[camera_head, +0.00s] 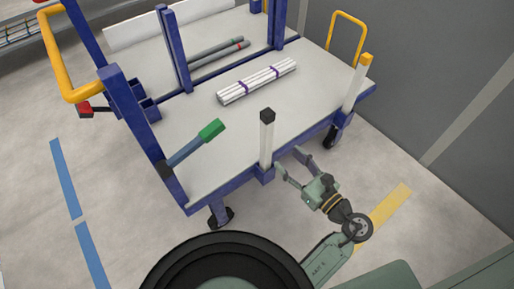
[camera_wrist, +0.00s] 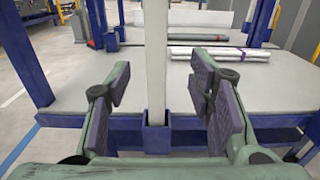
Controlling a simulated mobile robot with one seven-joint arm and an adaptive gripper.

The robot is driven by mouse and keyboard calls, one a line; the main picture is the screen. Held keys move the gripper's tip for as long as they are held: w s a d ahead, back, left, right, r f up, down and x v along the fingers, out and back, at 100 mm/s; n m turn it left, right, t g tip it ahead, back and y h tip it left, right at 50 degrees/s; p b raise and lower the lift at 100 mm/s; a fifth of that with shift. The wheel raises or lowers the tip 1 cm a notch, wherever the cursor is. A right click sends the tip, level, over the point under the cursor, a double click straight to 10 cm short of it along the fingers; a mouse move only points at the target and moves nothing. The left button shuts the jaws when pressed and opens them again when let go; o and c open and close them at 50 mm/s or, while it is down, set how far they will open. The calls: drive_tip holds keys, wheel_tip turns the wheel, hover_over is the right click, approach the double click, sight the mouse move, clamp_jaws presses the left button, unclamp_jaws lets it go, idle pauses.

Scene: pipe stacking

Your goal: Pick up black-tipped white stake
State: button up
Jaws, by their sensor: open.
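The black-tipped white stake (camera_head: 267,140) stands upright in a blue socket on the near edge of the cart. In the wrist view, its white shaft (camera_wrist: 156,60) rises between my open fingers, and its black tip is out of frame. My gripper (camera_head: 288,166) is open just to the right of the stake's lower part in the head view. In the wrist view the two padded fingers (camera_wrist: 158,98) stand on either side of the shaft, with gaps showing on both sides. The shaft's base sits in the blue socket (camera_wrist: 156,137).
The blue-framed cart (camera_head: 310,95) carries a bundle of white pipes (camera_head: 257,81) with purple bands and two grey pipes (camera_head: 218,50). A green-tipped blue post (camera_head: 195,146) leans at the left. A yellow-tipped white stake (camera_head: 357,82) stands at the right corner.

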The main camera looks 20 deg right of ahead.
sight(270, 143)
drive_tip(key=p+x, duration=0.1)
drive_tip(key=x, duration=0.3)
drive_tip(key=shift+w, duration=0.3)
drive_tip(key=p+x, duration=0.1)
drive_tip(key=x, duration=0.1)
drive_tip(key=p+x, duration=0.1)
drive_tip(key=x, duration=0.2)
drive_tip(key=shift+s+a, duration=0.15)
drive_tip(key=shift+a, duration=0.2)
drive_tip(key=shift+w+a, duration=0.1)
drive_tip(key=shift+w, duration=0.25)
clamp_jaws()
